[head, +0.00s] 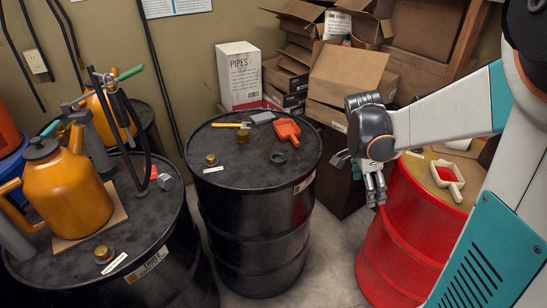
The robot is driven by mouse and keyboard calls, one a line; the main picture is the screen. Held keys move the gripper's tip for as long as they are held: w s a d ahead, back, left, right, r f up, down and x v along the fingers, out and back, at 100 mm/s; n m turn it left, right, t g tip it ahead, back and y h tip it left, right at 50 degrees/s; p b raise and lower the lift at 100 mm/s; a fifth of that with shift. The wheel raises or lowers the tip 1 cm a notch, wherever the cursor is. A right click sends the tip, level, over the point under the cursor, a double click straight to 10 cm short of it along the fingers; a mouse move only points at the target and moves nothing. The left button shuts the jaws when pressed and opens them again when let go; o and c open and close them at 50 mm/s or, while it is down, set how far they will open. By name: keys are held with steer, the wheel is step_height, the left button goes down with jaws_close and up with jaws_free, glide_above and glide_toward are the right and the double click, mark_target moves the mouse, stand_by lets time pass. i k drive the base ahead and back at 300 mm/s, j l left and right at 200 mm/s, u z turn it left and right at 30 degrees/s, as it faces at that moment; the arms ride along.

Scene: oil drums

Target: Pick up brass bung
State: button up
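A small brass bung (211,160) stands on the left part of the middle black drum's top (245,172), with a white label strip in front of it. A second brass piece (243,136) stands farther back on the same top. Another brass-coloured bung (103,252) is on the left black drum, near its front edge. My gripper (357,185) hangs to the right of the middle drum, between it and the red drum. Its fingers look spread, with nothing visible between them. It is apart from all the bungs.
The middle drum also bears a yellow-handled tool (231,125), an orange scoop (287,131) and a dark ring (278,158). An orange oil can (65,190) and a lever pump crowd the left drum. A red drum (400,235) stands right; cardboard boxes (345,75) are stacked behind.

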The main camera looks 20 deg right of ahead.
mark_target(243, 134)
steer(key=i+l+u, duration=0.15)
steer(key=i, duration=0.25)
steer(key=i+u, duration=0.15)
steer(key=i, duration=0.25)
steer(key=i+l+u, duration=0.15)
steer(key=i, duration=0.25)
steer(key=l, duration=0.1)
